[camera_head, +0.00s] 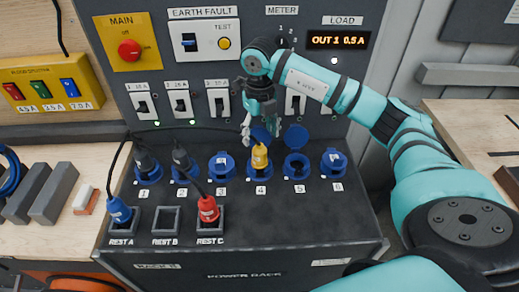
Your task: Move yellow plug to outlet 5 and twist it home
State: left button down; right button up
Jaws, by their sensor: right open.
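The yellow plug (260,158) stands upright in outlet 4 (261,174). Outlet 5 (297,171), just to its right, is a blue socket that looks empty, with its round blue lid (295,137) raised behind it. My right gripper (262,129) is open and points down, just above and behind the yellow plug in the picture. Its fingers look clear of the plug, though the exact gap is hard to tell. My left gripper is not in view.
Outlets 3 (222,164) and 6 (334,161) have lids down. A blue plug (119,211) is in Rest A, a red plug (208,209) in Rest C. Rest B (166,220) is empty. Cables hang near the left plugs.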

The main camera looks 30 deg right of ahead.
aim_at(259, 155)
notch_tip(259, 155, down, 9)
jog(key=shift+p, duration=1.05)
jog(key=c, duration=1.4)
jog(key=shift+o, duration=0.2)
jog(key=shift+n+b, duration=0.9)
jog(key=shift+n, duration=0.6)
jog(key=shift+n+b, duration=0.55)
jog(key=shift+n, duration=0.35)
jog(key=shift+n+b, duration=0.3)
jog(key=shift+n, duration=0.3)
jog(key=shift+n+b, duration=0.85)
jog(key=shift+n, duration=0.65)
